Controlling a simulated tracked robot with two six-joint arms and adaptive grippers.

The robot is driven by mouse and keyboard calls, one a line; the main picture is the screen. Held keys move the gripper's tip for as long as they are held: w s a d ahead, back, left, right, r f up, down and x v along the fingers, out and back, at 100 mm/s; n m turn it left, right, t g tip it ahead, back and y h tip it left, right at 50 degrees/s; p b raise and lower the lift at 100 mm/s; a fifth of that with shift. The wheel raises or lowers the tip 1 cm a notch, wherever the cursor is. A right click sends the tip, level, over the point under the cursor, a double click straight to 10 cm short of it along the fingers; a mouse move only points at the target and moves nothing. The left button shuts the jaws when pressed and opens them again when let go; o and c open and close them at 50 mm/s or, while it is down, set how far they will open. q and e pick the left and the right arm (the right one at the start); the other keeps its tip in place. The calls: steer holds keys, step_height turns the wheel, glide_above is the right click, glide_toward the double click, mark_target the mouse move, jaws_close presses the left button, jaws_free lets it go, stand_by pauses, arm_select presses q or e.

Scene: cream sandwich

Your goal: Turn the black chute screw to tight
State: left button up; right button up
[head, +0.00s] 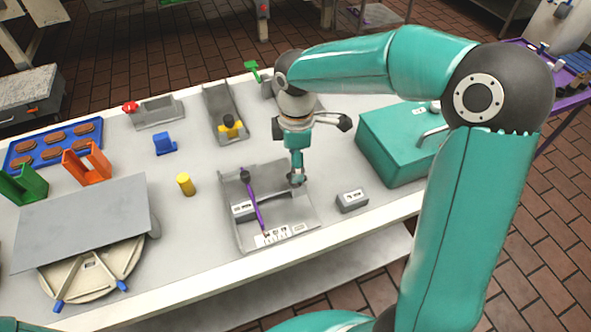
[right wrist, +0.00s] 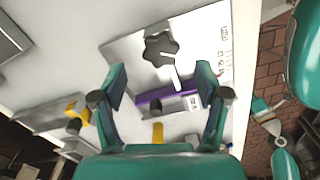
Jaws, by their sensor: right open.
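The black chute screw is a lobed black knob (right wrist: 160,48) with a white pointer bar, seen in the right wrist view on the grey chute (right wrist: 125,50). In the head view the chute (head: 305,214) is a shallow grey tray with a purple bar (head: 257,208) across it; the lobed knob is hidden there, apparently behind my gripper. My right gripper (head: 297,178) points down over the chute's far right part. In the right wrist view the gripper (right wrist: 162,80) is open, its fingers apart and empty, with the knob just beyond the gap. I cannot tell any contact. My left gripper is not in view.
A small grey labelled block (head: 352,201) and a teal box (head: 390,150) stand right of the chute. A yellow cylinder (head: 186,184) stands to its left. Grey trays (head: 222,100) lie behind it. The table's front edge (head: 340,237) is close.

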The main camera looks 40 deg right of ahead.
steer(key=shift+f, duration=2)
steer(key=shift+c, duration=0.4)
steer(key=c, duration=1.1)
